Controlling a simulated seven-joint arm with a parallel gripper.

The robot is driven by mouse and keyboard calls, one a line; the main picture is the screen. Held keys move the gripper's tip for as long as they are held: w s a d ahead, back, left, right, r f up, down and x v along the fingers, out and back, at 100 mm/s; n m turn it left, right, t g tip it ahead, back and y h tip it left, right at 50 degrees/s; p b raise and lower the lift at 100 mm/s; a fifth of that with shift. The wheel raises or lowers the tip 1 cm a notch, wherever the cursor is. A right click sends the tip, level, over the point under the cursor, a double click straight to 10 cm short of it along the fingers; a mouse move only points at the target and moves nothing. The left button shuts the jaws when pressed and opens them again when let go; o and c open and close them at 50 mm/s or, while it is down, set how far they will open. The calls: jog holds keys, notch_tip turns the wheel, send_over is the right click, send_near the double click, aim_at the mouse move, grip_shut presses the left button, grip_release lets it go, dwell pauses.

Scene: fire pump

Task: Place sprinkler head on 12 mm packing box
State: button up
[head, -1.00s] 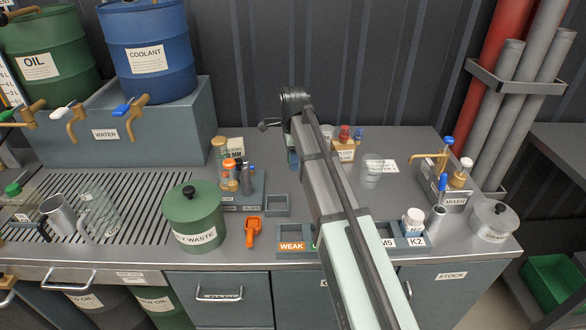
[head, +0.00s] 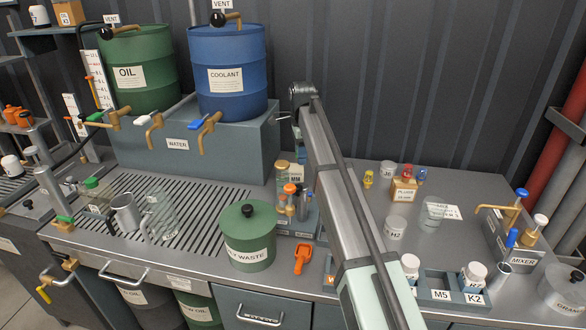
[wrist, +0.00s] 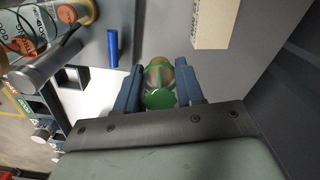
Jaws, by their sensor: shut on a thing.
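In the wrist view my gripper (wrist: 158,90) is shut on a small rounded thing with a green rim and a copper-brown far part, seemingly the sprinkler head (wrist: 160,97). It sits between the two blue fingers above the grey bench. A pale beige box (wrist: 211,24) stands ahead and to the right of the fingers, apart from them. It may be the 12 mm packing box, but no label shows there. In the head view a pale box with a partly hidden "MM" label (head: 297,177) stands behind several small bottles. My gripper is hidden behind my arm there.
A plugs box (head: 405,189) and clear jars (head: 396,228) stand right of my arm. A blue rod (wrist: 112,48) lies left of the fingers. Some bare bench shows around them.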

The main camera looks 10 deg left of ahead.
aim_at(292, 167)
jog(key=w+a+r+n, duration=0.2)
jog(key=w+a+n, duration=0.3)
jog(key=w+n, duration=0.25)
jog(key=shift+m, duration=0.35)
jog(key=shift+w+d+f, duration=0.1)
jog(key=shift+w+f, duration=0.05)
jog(key=shift+f, duration=1.45)
jog(key=shift+w+d+f, duration=0.1)
jog(key=shift+w+f, duration=0.05)
jog(key=shift+f, duration=1.45)
jog(key=shift+w+f, duration=0.15)
jog(key=shift+f, duration=1.45)
jog(key=shift+f, duration=0.15)
jog(key=o, duration=1.1)
notch_tip(292, 167, up, 12)
jog(key=shift+r, duration=0.2)
